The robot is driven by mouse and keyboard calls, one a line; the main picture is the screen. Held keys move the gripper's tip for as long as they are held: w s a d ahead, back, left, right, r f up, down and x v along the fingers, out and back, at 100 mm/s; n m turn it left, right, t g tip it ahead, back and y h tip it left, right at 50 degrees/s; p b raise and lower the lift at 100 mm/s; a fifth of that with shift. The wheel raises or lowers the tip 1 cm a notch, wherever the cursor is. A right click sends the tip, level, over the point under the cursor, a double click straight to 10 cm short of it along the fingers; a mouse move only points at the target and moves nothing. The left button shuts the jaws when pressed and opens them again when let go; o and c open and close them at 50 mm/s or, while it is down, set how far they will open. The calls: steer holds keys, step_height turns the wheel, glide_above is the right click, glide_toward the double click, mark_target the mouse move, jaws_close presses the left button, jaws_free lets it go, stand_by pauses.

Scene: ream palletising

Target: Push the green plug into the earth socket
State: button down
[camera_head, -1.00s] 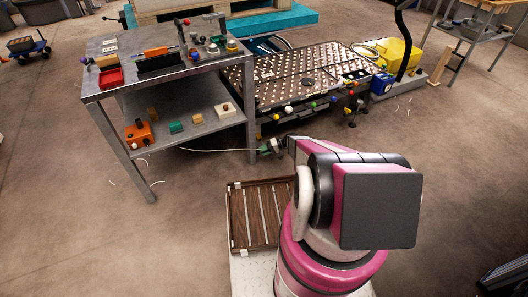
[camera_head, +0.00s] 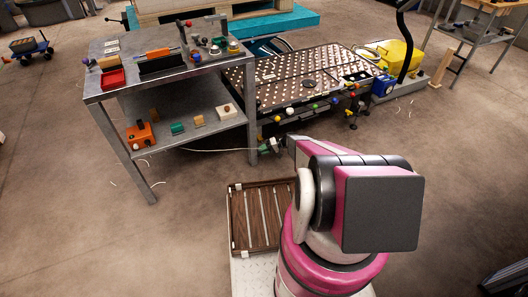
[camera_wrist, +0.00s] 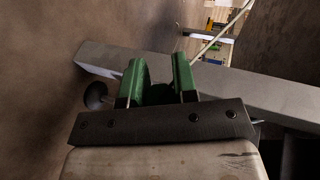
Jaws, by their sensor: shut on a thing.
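My gripper (camera_head: 271,145) is low beside the near right leg of the metal bench, shut on the green plug (camera_head: 264,149). A thin pale cable runs left from there under the lower shelf. In the wrist view my gripper (camera_wrist: 160,78) shows green pieces at its jaws, in front of a grey metal beam (camera_wrist: 235,92). I cannot tell there where the plug ends and the fingers begin. I cannot make out the earth socket in either view.
The metal bench (camera_head: 185,82) carries trays and fittings, with an orange box (camera_head: 140,134) on its lower shelf. A ball-topped table (camera_head: 300,75) with coloured knobs stands behind my gripper. A slatted wooden tray (camera_head: 240,215) is nearer me. Floor to the left is mostly clear.

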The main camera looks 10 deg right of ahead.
steer(key=shift+w+a, duration=0.25)
steer(key=shift+w, duration=0.45)
steer(key=shift+w+a, duration=0.2)
steer(key=shift+w, duration=0.45)
steer(key=shift+s, duration=0.2)
steer(key=shift+s+d, duration=0.35)
steer(key=shift+s, duration=0.55)
steer(key=shift+s+d, duration=0.3)
steer(key=shift+s, duration=0.6)
steer(key=shift+w+a, duration=0.3)
steer(key=shift+w, duration=0.7)
steer(key=shift+w+a, duration=0.3)
steer(key=shift+w, duration=0.65)
stand_by(1.0)
steer(key=c, duration=0.8)
jaws_free()
steer(key=v, duration=1.1)
steer(key=shift+a, duration=0.1)
